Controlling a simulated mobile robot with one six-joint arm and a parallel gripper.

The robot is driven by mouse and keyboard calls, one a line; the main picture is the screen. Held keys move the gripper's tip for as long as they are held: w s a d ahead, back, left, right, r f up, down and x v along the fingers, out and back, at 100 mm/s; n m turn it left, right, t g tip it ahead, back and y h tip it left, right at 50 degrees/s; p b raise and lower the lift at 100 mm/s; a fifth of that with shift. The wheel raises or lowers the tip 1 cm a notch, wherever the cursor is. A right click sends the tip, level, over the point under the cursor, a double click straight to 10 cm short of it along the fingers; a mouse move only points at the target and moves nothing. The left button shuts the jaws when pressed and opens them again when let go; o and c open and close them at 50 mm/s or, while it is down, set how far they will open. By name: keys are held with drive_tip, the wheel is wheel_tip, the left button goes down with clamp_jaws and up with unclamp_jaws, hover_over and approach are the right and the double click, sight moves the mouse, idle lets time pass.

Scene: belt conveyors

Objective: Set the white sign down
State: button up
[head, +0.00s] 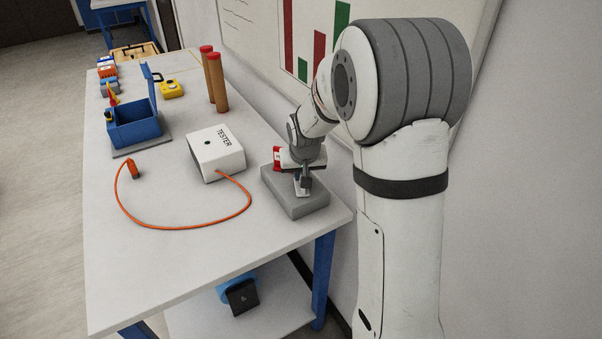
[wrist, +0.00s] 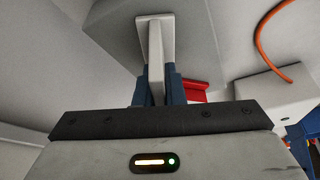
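The white sign (wrist: 155,48) is a thin upright plate with a wider flat foot, seen nearly edge-on in the wrist view. My gripper (wrist: 157,88) has its dark blue fingers closed on the plate from both sides, with the foot pointing away from the palm. In the head view my gripper (head: 304,180) is over the grey block (head: 296,204) at the table's right edge, and the white sign (head: 302,189) shows small below the fingers. I cannot tell whether its foot touches the block.
A red piece (head: 277,158) shows beside my gripper. The white tester box (head: 216,153) stands close to the left, with an orange cable (head: 180,228) looping over the table (head: 150,270). A blue open box (head: 134,126) and two brown tubes (head: 217,82) stand farther back. The table's front is clear.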

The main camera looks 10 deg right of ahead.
drive_tip(key=o, duration=0.4)
drive_tip(key=shift+r+p, duration=0.3)
drive_tip(key=v, duration=1)
drive_tip(key=shift+s+r+b, duration=0.1)
drive_tip(key=shift+r+b, duration=0.2)
drive_tip(key=s, duration=0.8)
drive_tip(key=s+g, duration=0.1)
drive_tip(key=s, duration=0.7)
drive_tip(key=s+f+n+g, duration=0.1)
drive_tip(key=s, duration=0.7)
drive_tip(key=shift+s+d, duration=0.2)
drive_tip(key=shift+s, duration=0.15)
drive_tip(key=shift+r, duration=0.1)
